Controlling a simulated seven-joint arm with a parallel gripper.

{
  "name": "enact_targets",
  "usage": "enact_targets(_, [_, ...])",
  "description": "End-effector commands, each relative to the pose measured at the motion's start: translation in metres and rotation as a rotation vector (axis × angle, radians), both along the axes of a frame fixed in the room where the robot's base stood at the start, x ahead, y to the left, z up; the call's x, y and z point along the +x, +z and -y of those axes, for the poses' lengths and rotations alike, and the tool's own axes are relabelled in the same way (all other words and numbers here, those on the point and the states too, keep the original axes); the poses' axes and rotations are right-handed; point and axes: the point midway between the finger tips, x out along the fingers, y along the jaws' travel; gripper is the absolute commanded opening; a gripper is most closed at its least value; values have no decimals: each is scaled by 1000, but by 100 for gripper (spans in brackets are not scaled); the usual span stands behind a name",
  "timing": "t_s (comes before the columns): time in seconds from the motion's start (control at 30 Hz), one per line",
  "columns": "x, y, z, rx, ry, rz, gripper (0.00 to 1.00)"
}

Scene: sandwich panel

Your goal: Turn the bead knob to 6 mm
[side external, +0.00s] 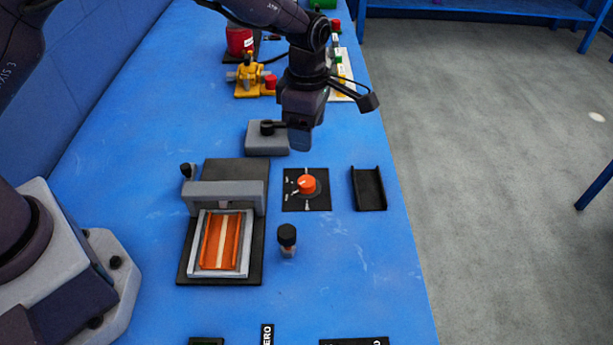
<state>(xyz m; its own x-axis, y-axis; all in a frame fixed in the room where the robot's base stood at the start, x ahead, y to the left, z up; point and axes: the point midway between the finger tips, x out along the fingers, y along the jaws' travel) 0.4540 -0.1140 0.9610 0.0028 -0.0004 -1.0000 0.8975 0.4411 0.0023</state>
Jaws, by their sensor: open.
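The bead knob (307,184) is a round orange knob on a black square plate (294,203) with small pale markings around it. The markings are too small to read, so I cannot tell which value the knob points at. My gripper (300,140) hangs above and behind the knob in the side external view, apart from it. Its fingers are hard to make out, and I see nothing held in it.
A grey and black press frame (225,196) with an orange panel stands left of the knob. A small black-capped bottle (287,240) stands in front. A black tray (369,188) lies to the right. A grey block (260,140) with a black lever and a yellow device (250,78) are behind.

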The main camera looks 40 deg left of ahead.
Motion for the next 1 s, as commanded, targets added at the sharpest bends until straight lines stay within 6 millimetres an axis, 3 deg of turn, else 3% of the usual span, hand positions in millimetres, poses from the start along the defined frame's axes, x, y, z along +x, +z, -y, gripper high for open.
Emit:
enact_targets(0.23, [-1, -14, 0, 1, 70, -5, 64])
enact_targets(0.7, [-2, -105, -2, 2, 68, -5, 64])
enact_targets(1.0, [-1, -129, -1, 0, 65, -4, 64])
